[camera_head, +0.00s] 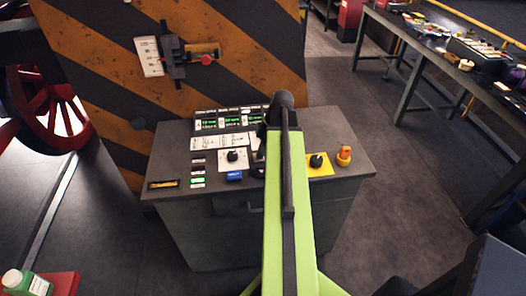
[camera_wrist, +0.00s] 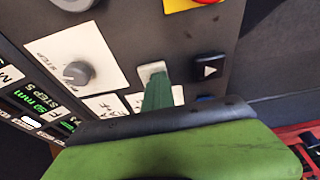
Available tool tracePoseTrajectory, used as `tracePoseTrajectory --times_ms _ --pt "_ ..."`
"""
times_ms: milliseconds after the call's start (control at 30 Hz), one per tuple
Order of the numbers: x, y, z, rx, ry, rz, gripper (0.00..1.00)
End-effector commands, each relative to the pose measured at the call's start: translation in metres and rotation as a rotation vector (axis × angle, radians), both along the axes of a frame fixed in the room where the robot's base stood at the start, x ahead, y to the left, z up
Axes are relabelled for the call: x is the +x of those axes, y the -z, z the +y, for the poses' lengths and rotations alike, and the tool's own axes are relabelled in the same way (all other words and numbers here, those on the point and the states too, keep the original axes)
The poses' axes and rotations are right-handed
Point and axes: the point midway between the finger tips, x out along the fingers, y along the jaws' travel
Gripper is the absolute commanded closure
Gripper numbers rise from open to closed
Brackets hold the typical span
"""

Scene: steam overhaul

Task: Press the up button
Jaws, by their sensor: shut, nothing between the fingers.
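The grey control cabinet (camera_head: 190,230) stands in the middle of the head view, its sloping top carrying the controls. My green arm reaches over it and hides part of the panel. In the wrist view my gripper (camera_wrist: 157,84) is shut and empty, its green fingertips at a pale square button (camera_wrist: 151,70). The tips cover part of this button, so its marking is hidden and I cannot tell whether they touch it. Right of the tips is a black button (camera_wrist: 208,68) with a white triangle. A dark blue button (camera_wrist: 205,98) is partly hidden below it. I cannot tell which is the up button.
A rotary knob (camera_wrist: 78,73) on a white plate is left of my fingertips. Lit green displays (camera_head: 210,123) line the back. A striped orange-and-black panel (camera_head: 100,60) rises behind. A workbench (camera_head: 412,45) stands at right.

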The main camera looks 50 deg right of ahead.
Motion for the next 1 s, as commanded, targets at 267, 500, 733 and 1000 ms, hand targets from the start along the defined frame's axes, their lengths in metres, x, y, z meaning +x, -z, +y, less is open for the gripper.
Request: tracePoseTrajectory --times_ms 267,500,733,1000 --pt "-0.003 -0.015 0.006 -0.003 -0.007 0.006 1.00" --pt "-0.009 -0.070 0.004 -0.004 -0.002 -0.008 1.00" --pt "-0.020 -0.122 -0.009 -0.004 0.000 -0.009 1.00" --pt "-0.026 -0.145 -0.015 -0.004 -0.003 -0.010 1.00"
